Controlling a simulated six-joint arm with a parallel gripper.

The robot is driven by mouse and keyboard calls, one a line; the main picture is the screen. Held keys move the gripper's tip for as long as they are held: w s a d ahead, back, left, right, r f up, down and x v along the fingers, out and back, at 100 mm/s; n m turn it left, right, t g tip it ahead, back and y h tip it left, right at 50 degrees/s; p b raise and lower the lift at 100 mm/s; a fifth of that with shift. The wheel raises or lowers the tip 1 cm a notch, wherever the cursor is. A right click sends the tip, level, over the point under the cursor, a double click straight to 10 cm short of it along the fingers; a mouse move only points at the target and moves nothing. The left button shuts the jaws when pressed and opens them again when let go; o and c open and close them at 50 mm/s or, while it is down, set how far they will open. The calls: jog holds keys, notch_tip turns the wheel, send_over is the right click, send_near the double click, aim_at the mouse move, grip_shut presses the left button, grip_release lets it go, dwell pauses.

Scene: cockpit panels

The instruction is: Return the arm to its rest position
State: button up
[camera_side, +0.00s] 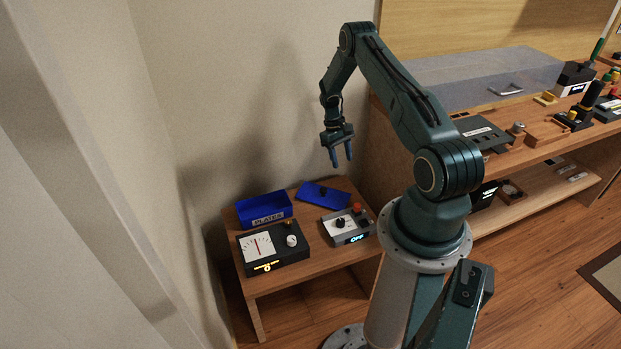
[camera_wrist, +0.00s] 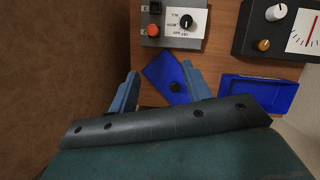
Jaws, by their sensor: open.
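My gripper (camera_side: 341,163) hangs pointing down above the small wooden table (camera_side: 318,263) in the side view. Its two fingers are apart with nothing between them. In the wrist view my gripper (camera_wrist: 158,85) also shows open, with a blue plate (camera_wrist: 166,78) on the table below and between the fingers. The plate (camera_side: 315,191) lies tilted at the back of the table and carries a dark knob. My arm is raised and bent, with the forearm reaching down over the table.
On the table are a blue bin labelled PLATES (camera_side: 264,209), a meter box (camera_side: 273,250) and a grey box with a dial, red button and OFF display (camera_side: 348,227). A wall stands close at left. A workbench (camera_side: 500,120) with several devices is at right.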

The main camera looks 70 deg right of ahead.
jog(key=w+a+r+n+t+h, duration=0.1)
jog(key=w+a+r, duration=0.25)
jog(key=r, duration=0.55)
jog(key=w+a+r+t+h, duration=0.1)
jog(key=w+a+r, duration=0.3)
jog(key=r, duration=0.5)
jog(key=w+a+r+n+t, duration=0.1)
jog(key=w+a+r+t, duration=0.1)
jog(key=a+r, duration=1)
jog(key=s+a+r+n+t+h, duration=0.1)
jog(key=s+a+r, duration=0.3)
jog(key=a+r, duration=0.15)
jog(key=s+a+r+n+t, duration=0.1)
jog(key=s+a+r, duration=0.2)
jog(key=a+r, duration=0.3)
jog(key=s+a+r+n+t, duration=0.1)
jog(key=s+a, duration=0.3)
jog(key=s, duration=0.2)
jog(key=s+a+r+t+y, duration=0.1)
jog(key=s+a+t, duration=0.1)
jog(key=s+a, duration=0.2)
jog(key=s, duration=0.3)
jog(key=shift+s+a+n, duration=0.15)
jog(key=shift+a+n, duration=0.25)
